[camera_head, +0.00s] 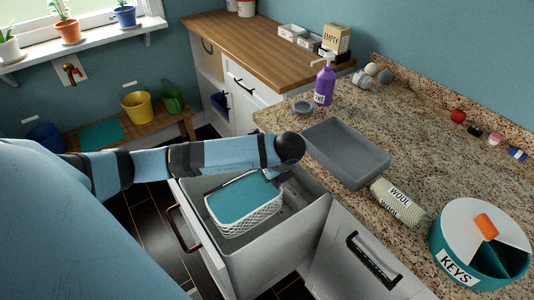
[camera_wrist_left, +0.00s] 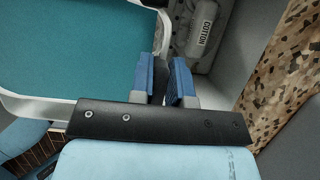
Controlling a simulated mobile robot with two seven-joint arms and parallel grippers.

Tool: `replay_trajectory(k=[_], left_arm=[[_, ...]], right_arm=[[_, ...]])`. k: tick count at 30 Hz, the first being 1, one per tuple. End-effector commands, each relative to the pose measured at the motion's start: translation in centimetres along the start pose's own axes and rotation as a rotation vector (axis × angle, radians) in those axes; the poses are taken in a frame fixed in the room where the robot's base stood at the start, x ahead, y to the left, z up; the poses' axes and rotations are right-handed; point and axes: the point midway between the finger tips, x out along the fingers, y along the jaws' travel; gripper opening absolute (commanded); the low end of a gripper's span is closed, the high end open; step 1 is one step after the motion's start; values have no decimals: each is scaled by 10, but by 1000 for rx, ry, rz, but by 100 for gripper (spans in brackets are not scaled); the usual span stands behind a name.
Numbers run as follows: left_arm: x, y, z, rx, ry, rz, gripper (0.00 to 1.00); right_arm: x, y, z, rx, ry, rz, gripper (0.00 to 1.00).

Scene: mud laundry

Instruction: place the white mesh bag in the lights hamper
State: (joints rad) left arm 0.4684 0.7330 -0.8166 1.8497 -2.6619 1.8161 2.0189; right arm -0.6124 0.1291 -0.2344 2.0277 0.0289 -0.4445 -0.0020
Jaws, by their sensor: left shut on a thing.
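A white lattice-sided basket (camera_head: 245,222) with a teal inside or top sits in an open grey pull-out bin (camera_head: 308,217), in the head view. The teal part (camera_wrist_left: 70,50) and white rim fill the upper left of the left wrist view. My left arm reaches over the bin. My left gripper (camera_wrist_left: 167,80) is shut at the basket's rim, which runs between its blue fingers. I cannot tell which is the mesh bag. My right gripper is out of view.
The speckled counter (camera_head: 420,115) holds a grey tray (camera_head: 345,153), a purple pump bottle (camera_head: 324,84) and a round KEYS tin (camera_head: 455,245). A closed front with a dark handle (camera_head: 370,262) stands right of the bin. A wooden bench (camera_head: 155,125) holds a yellow bucket (camera_head: 138,107).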

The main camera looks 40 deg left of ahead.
Motion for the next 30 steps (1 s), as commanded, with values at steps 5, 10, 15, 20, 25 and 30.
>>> replay_trajectory(k=[5,10,15,20,25,30], left_arm=[[36,1,-15,1,0,5,0],[79,1,-33,1,-1,5,0],[119,1,-50,1,-1,5,0],[141,0,-58,0,-1,3,0],[151,0,-63,1,-1,2,0],[172,0,-72,1,0,4,0]], right_arm=[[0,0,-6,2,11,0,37],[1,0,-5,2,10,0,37],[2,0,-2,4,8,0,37],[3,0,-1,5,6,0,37],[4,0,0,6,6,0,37],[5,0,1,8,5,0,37]])
